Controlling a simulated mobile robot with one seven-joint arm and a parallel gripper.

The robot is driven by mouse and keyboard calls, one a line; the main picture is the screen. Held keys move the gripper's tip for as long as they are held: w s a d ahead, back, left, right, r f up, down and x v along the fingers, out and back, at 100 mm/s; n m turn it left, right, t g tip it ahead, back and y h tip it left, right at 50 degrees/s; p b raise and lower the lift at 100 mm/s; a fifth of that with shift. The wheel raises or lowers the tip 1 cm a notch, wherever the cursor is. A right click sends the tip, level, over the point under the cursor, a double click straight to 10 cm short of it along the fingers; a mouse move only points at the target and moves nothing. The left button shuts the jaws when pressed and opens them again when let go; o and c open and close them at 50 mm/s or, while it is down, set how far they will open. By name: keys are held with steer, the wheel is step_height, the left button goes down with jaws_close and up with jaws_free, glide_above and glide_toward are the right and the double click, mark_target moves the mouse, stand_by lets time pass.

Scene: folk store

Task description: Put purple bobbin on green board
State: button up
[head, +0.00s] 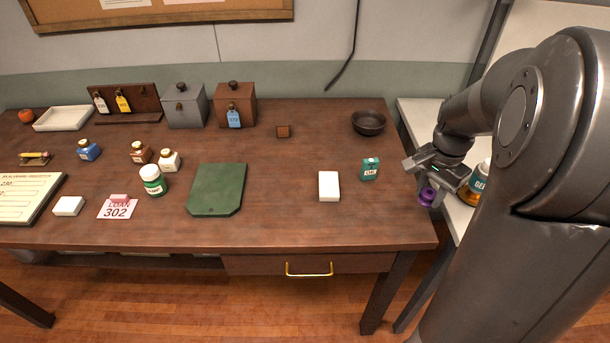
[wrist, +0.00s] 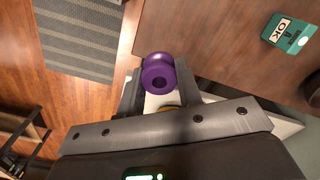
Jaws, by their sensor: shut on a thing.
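The purple bobbin (head: 427,196) is held between the fingers of my gripper (head: 435,176), off the right end of the brown table. In the wrist view the bobbin (wrist: 159,74) shows its round end with a dark centre hole, and my gripper (wrist: 158,95) is shut on it. The green board (head: 217,190) lies flat near the middle of the table, well to the left of my gripper. Its top is bare.
A white block (head: 329,186), a teal box (head: 370,169) and a dark bowl (head: 368,122) stand between the board and my gripper's side. A green-and-white bottle (head: 153,180) stands left of the board. A white side table (head: 460,212) with another bottle (head: 478,180) is beside my gripper.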

steer(key=w+a+r+n, duration=0.1)
steer(key=w+a+n, duration=0.4)
steer(key=w+a, duration=0.45)
steer(key=n, duration=1.2)
glide_above(217, 186)
step_height(217, 186, down, 6)
steer(key=shift+d, duration=0.15)
steer(key=shift+a+f, duration=0.2)
steer(key=shift+f, duration=1.9)
steer(key=shift+f, duration=0.1)
